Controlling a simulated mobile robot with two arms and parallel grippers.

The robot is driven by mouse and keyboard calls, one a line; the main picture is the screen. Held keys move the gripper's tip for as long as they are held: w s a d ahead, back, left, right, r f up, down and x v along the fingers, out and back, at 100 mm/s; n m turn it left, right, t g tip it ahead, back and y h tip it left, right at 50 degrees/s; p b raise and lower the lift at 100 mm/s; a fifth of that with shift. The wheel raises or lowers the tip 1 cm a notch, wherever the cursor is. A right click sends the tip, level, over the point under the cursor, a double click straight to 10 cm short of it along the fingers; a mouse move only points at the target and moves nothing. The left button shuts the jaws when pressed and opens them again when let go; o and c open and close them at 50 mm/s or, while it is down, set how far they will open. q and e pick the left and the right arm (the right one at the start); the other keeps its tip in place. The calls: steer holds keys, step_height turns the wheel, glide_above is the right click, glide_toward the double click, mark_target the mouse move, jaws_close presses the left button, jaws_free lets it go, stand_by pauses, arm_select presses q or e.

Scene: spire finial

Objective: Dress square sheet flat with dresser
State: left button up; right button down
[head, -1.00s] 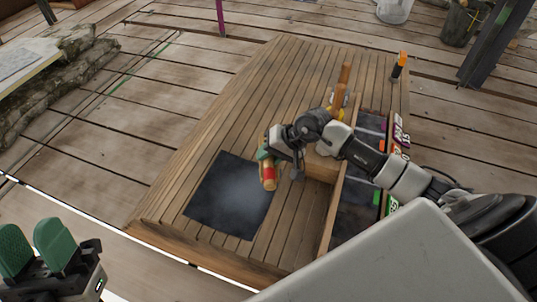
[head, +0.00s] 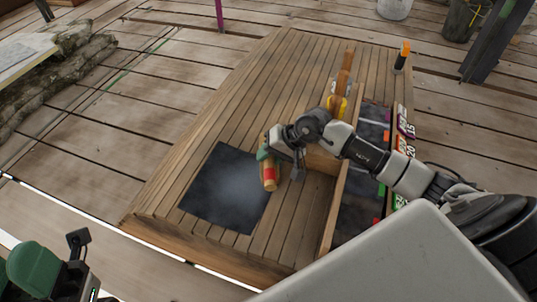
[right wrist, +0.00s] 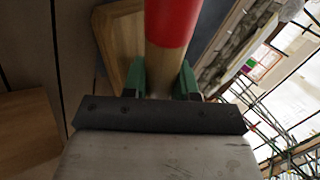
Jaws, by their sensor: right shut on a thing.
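The square sheet (head: 216,192) is dark grey, with a paler cloudy middle, and lies on the slatted wooden bench top in the head view. My right gripper (head: 266,156) is shut on the dresser (head: 269,176), a wooden tool with a red band. The dresser overlaps the sheet's right edge in the picture; I cannot tell whether it touches. In the right wrist view the dresser (right wrist: 172,22) stands between the green fingers (right wrist: 160,78). My left gripper (head: 38,268) is at the bottom left, partly cut off, away from the sheet; its opening is unclear.
A divided tray (head: 340,200) with dark sheets and coloured labels lies right of the sheet. A wooden-handled tool (head: 346,70) and an orange-topped dark item (head: 402,55) stand farther back. The bench's left side is clear.

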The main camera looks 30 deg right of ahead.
steer(key=shift+r, duration=0.15)
steer(key=shift+r+p, duration=0.9)
steer(key=shift+r, duration=1.1)
